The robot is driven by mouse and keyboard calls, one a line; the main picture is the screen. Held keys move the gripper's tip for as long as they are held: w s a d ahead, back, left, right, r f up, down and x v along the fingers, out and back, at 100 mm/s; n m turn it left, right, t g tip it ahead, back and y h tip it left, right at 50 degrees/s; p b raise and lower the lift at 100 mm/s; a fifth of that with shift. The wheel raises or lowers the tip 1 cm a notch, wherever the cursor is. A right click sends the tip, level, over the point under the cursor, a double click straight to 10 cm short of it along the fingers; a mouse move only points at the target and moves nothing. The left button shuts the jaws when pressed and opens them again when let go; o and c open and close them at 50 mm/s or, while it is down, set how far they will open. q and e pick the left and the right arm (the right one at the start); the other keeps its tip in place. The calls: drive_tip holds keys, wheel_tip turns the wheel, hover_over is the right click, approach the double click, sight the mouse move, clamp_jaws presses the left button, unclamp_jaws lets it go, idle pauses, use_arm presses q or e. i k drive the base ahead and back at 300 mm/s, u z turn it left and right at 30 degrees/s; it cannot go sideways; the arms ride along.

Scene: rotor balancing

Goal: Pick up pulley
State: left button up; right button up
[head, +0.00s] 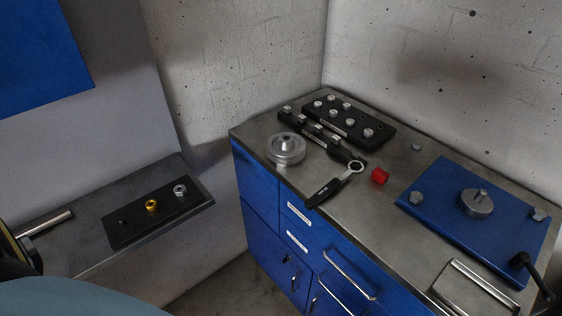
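A silver stepped round pulley (286,149) lies flat on the grey metal bench top, near the bench's left end. It has a hub in its middle and nothing is touching it from above. Another round silver part (477,204) with a short upright stub sits on a blue plate (430,201) at the right of the bench. Neither of my grippers shows in the head view, so their state is hidden.
Black racks with silver pieces (350,122) stand behind the pulley. A side shelf at left holds a black tray (130,228) with small nuts. Blue drawers (262,185) front the bench.

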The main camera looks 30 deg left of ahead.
sight(286, 149)
drive_tip(key=k, duration=0.35)
drive_tip(key=u, duration=1.35)
drive_tip(key=i, duration=0.95)
drive_tip(key=z, duration=1.85)
